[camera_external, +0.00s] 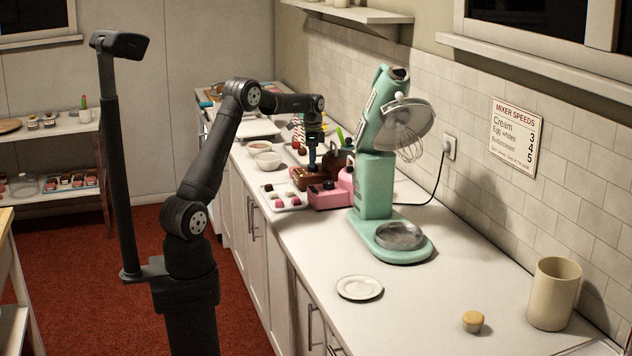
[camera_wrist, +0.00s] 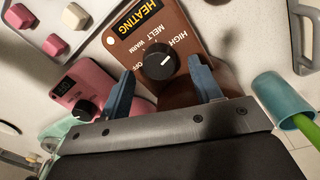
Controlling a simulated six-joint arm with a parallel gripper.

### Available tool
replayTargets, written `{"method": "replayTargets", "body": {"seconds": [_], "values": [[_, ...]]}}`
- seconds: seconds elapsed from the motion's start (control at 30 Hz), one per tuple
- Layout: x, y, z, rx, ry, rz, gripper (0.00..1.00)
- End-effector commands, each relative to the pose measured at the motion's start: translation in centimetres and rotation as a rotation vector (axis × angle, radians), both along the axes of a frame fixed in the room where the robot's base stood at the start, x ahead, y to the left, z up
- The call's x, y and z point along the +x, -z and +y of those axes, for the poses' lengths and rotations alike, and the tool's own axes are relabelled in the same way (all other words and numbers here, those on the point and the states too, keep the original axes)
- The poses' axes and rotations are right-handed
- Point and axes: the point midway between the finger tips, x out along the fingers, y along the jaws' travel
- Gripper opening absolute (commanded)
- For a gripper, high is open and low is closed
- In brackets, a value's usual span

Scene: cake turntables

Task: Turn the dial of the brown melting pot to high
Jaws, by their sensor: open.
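The brown melting pot (camera_external: 301,180) stands on the counter behind a pink one, partly hidden by my arm in the external view. In the wrist view its brown panel (camera_wrist: 192,20) carries a black dial (camera_wrist: 158,62) with a white mark toward its right side. HIGH, MELT and WARM are printed around the dial, and an orange HEATING label (camera_wrist: 138,16) is above. I cannot tell exactly which setting the mark points to. My gripper (camera_wrist: 164,88) is open and empty, its blue fingertips either side of and just short of the dial. It points down at the pot in the external view (camera_external: 312,166).
The pink melting pot (camera_external: 332,196), with its own black dial (camera_wrist: 84,110), is close beside the brown one. A sweets tray (camera_external: 287,201) and bowl (camera_external: 267,160) are near. A teal cup (camera_wrist: 282,98) is at the wrist view's right. The mint mixer (camera_external: 376,190) stands to the right.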

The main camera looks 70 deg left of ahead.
Motion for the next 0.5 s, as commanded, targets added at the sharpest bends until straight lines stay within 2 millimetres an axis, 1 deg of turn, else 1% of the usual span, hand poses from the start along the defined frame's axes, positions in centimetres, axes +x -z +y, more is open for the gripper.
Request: {"method": "replayTargets", "body": {"seconds": [0.03,0.17,0.4,0.5], "values": [[0.0,-1.0,0.1,0.002,0.000,-0.003,0.58],[0.1,-4.0,0.3,0.003,0.000,-0.003,0.58],[0.3,-10.0,0.6,0.004,0.000,-0.005,0.58],[0.3,-12.2,0.8,0.003,0.000,-0.003,0.58]]}}
